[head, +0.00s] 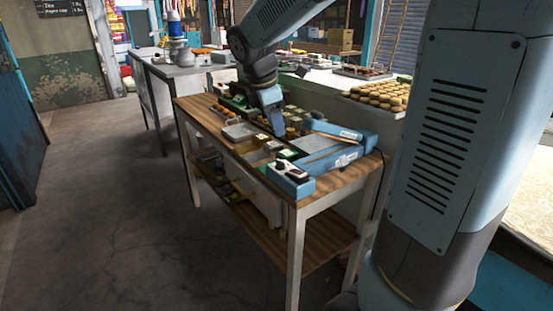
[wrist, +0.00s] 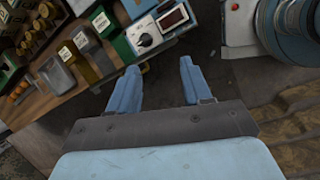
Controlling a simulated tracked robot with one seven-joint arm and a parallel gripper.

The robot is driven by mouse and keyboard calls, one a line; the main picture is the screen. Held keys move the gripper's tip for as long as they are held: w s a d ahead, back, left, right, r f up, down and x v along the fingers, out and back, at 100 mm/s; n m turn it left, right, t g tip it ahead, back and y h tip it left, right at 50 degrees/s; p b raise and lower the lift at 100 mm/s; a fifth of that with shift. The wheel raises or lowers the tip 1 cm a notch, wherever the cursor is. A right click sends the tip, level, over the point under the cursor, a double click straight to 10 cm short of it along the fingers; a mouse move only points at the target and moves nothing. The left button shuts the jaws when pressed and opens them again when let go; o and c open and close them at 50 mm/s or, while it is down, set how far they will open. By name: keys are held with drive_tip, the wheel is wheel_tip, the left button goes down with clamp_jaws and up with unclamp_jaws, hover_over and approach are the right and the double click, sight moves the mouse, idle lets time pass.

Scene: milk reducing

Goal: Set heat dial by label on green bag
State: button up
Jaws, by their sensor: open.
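The heat dial (wrist: 146,40) is a round knob on the white front panel of a blue box (wrist: 140,8), beside a dark red display (wrist: 173,18). The green bag (wrist: 113,35) with a white label (wrist: 101,21) lies just left of the box in the wrist view. The label's writing is too small to read. In the head view the blue box (head: 291,178) sits at the near corner of the wooden table. My gripper (wrist: 157,84) is open and empty, its blue fingers apart, below the dial in the wrist view. In the head view it hangs over the table (head: 277,118).
A metal tray (head: 239,131) and a larger blue device (head: 335,155) also occupy the table. Floor (head: 110,220) is clear at left.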

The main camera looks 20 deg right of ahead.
sight(279, 161)
drive_tip(key=w+a+f+n+h, duration=0.1)
drive_tip(key=w+a+f+n, duration=0.15)
drive_tip(key=w+n, duration=0.2)
drive_tip(key=shift+m+g, duration=0.25)
drive_tip(key=shift+g, duration=0.05)
drive_tip(key=x, duration=1.3)
drive_tip(key=shift+w+d+f, duration=0.25)
drive_tip(key=shift+d+f, duration=0.05)
drive_tip(key=shift+d, duration=0.1)
drive_tip(key=c, duration=0.8)
drive_tip(key=shift+o, duration=0.2)
drive_tip(key=shift+a, duration=0.2)
drive_tip(key=shift+d, duration=0.15)
